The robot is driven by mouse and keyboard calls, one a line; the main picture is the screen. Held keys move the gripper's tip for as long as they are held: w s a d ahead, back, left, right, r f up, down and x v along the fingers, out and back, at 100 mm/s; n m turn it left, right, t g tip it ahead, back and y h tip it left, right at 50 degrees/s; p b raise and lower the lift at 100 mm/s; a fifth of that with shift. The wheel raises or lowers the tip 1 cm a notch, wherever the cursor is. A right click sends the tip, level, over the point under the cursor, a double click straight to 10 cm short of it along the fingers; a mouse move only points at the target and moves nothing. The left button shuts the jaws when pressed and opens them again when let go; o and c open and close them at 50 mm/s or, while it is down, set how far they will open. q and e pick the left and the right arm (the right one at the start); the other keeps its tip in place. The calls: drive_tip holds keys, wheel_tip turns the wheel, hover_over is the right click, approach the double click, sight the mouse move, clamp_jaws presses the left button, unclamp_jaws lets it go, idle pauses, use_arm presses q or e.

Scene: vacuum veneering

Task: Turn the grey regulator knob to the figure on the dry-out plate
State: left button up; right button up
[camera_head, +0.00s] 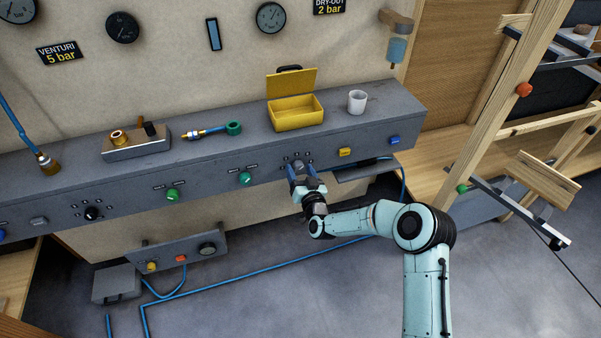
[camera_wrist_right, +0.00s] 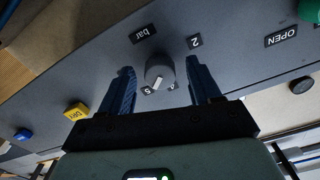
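The grey regulator knob (camera_head: 298,164) is on the front face of the grey bench, right of the green buttons. In the right wrist view the knob (camera_wrist_right: 159,69) carries a white mark at its lower edge, toward the gripper. A "2" label (camera_wrist_right: 194,42) and a "bar" label (camera_wrist_right: 145,34) sit beyond it; nearer labels are partly hidden. My right gripper (camera_wrist_right: 163,82) is open, with one blue finger on each side of the knob and visible gaps. The dry-out plate (camera_head: 329,6) on the wall reads 2 bar. My left gripper is not in view.
A yellow button (camera_head: 345,152) and a blue button (camera_head: 394,140) lie right of the knob; a green button (camera_head: 245,178) lies left. A yellow open box (camera_head: 297,113) and a white cup (camera_head: 357,101) stand on the bench top. A wooden frame (camera_head: 515,100) rises at right.

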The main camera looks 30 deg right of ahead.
drive_tip(key=c, duration=0.9)
drive_tip(key=shift+c, duration=0.2)
